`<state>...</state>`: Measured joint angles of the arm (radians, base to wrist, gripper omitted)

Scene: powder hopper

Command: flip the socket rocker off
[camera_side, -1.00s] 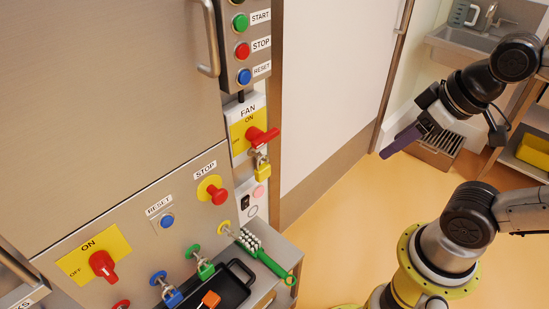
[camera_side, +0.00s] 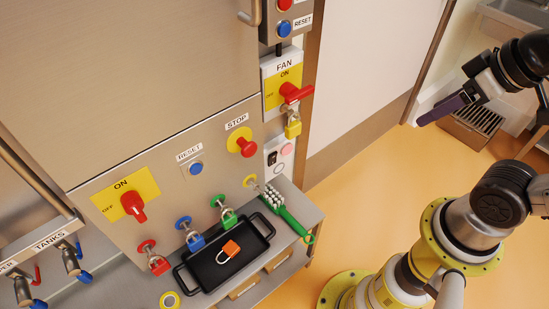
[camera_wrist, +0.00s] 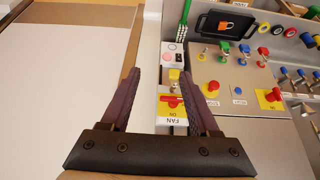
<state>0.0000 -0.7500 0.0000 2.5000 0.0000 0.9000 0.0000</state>
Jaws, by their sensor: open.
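The socket panel is a pale plate (camera_side: 278,164) under the fan switch in the side view. It carries a small black rocker (camera_side: 272,158), a pink button (camera_side: 287,149) and a round outlet. The rocker's position is too small to tell. The panel also shows in the wrist view (camera_wrist: 173,58), beyond and between my fingertips, slightly right of the middle. My gripper (camera_side: 424,122) is open and empty, well to the right of the panel and apart from it. In the wrist view my gripper's (camera_wrist: 157,82) dark purple fingers stand wide apart.
A red fan handle (camera_side: 296,93) with a yellow padlock (camera_side: 293,130) sticks out just above the socket. A green brush (camera_side: 285,213) and a black tray (camera_side: 229,254) with an orange padlock (camera_side: 231,248) lie below. The floor between the cabinet and my arm is clear.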

